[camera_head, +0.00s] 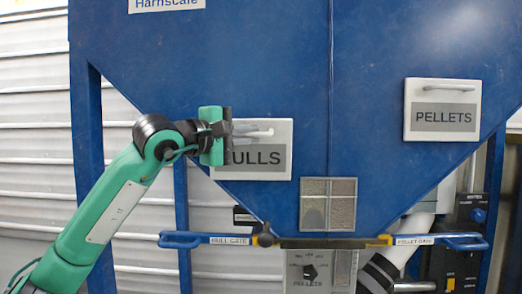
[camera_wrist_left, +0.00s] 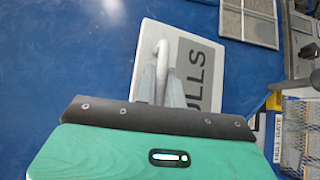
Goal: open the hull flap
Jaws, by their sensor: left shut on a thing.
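The hull flap (camera_head: 282,126) is a white panel with a grey "HULLS" label on the left slope of the blue hopper. It looks closed, lying flat against the hopper. Its pale bar handle (camera_head: 264,133) runs across the top. My left gripper (camera_head: 246,130) reaches in from the left and is shut on the handle, covering the flap's upper left part and the start of its label. In the left wrist view the flap (camera_wrist_left: 205,38) appears turned, with the handle (camera_wrist_left: 162,50) between the fingers (camera_wrist_left: 163,80). My right gripper is not in view.
A similar pellets flap (camera_head: 413,130) sits on the right slope. A small gridded window (camera_head: 328,204) lies below and between the flaps. Under the hopper are the blue hull gate handle (camera_head: 190,240), the pellet gate handle (camera_head: 465,241) and a dial box (camera_head: 300,278).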

